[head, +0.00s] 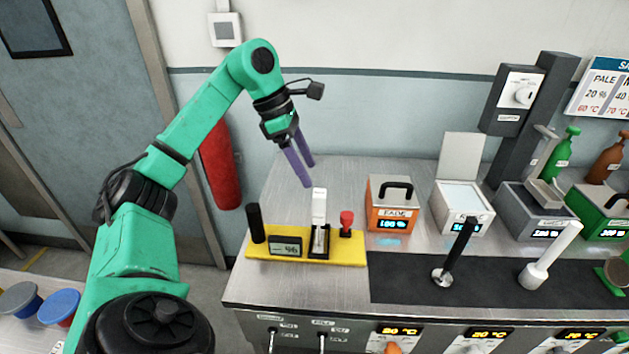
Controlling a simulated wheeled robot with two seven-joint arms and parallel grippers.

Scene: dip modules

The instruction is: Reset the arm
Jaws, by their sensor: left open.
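My left arm comes in from the left, green with black joints. My left gripper (307,166) has two purple fingers, pointing down and apart, with nothing between them. The stand carries a black post (255,222), a small display (287,247), a white upright piece (319,207) and a red-capped piece (346,221). The fingertips look close to the white piece's top in the picture; I cannot tell the gap. My right gripper is out of view.
An orange box marked FADE (390,212), a white box (460,208) and a grey box (536,215) stand along the bench. A black-handled tool (456,254) and a white-handled tool (551,254) stand on the dark mat (405,284). A red cylinder (221,168) is behind my arm.

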